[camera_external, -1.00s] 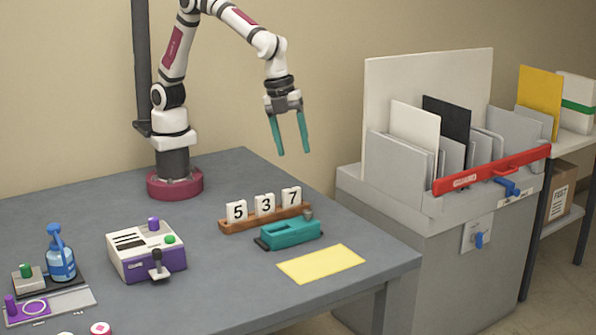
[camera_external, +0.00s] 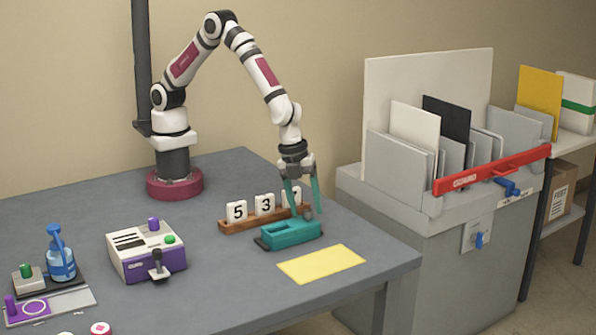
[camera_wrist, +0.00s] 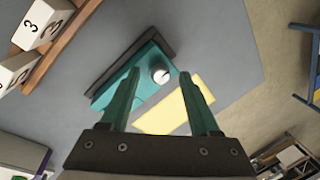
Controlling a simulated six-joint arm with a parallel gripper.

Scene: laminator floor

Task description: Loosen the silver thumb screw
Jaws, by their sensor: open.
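The silver thumb screw (camera_wrist: 160,76) is a round knob on the right end of the teal device (camera_external: 290,234), which sits on a dark base on the table. In the wrist view the teal device (camera_wrist: 126,80) lies ahead of my fingers, and the knob shows between and beyond the two fingertips. My gripper (camera_external: 303,212) is open and empty, pointing down just above the device's right end. In the wrist view my gripper (camera_wrist: 163,78) has a teal finger on each side of the knob. In the external view the fingers mostly hide the knob. I cannot tell whether they touch it.
A wooden rack (camera_external: 254,219) with number tiles stands close behind the device. A yellow sheet (camera_external: 321,263) lies in front of it. A purple and white box (camera_external: 146,252) stands to the left. A grey cabinet with a red bar (camera_external: 492,169) is to the right.

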